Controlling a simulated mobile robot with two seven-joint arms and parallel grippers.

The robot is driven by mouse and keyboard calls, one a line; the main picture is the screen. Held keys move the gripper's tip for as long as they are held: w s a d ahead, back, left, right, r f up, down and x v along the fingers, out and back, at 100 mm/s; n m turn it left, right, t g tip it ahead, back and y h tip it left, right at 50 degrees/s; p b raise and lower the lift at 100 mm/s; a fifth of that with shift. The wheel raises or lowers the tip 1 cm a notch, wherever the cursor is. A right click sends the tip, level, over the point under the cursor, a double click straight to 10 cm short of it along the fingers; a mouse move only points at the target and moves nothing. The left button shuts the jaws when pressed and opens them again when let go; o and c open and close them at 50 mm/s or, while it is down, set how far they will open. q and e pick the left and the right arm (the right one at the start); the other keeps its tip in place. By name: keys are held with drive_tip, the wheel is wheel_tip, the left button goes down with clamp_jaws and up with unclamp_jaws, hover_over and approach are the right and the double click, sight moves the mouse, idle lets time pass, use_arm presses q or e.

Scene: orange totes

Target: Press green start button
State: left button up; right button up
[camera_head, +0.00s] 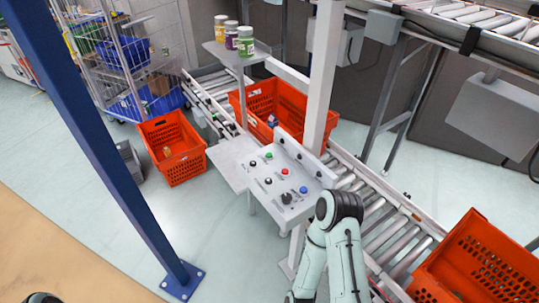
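The green start button (268,155) sits near the upper left of a grey control panel (236,160). A red button (284,171) and a blue button (304,189) lie in line with it towards the lower right. Black buttons (267,180) and a black knob (286,198) form a nearer row. The green button is unobstructed and nothing touches it. My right arm's pale green links and dark joint rise at the panel's lower right, but no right gripper fingers show. My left gripper is out of view.
Orange totes stand on the roller conveyor (384,222) and floor: one behind the panel (262,98), one at left (172,147), one at lower right (478,262). A blue post (105,150) and a white post (322,75) stand nearby. Jars sit on a shelf (226,55).

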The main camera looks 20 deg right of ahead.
clamp_jaws()
idle(1.7)
